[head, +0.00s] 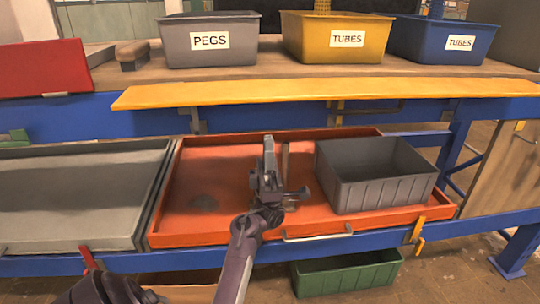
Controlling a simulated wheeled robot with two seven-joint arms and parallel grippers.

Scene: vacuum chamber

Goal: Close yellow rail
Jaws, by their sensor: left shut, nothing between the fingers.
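The yellow rail (315,92) is a long flat bar along the front of the upper shelf, above the blue beam. It sticks out toward me like a ledge, with brackets beneath it. My left gripper (268,150) is shut and empty. In the picture it is below the rail, in front of or over the orange-red tray (205,225), and looks apart from the rail. Its arm comes up from the bottom left. My right gripper is not in view.
A grey bin (385,190) sits in the tray's right part, and a grey tray (75,200) lies left. Grey PEGS (208,60), yellow TUBES (310,50) and blue TUBES (425,50) bins stand above. A green bin (347,275) is below. A red box (40,75) is upper left.

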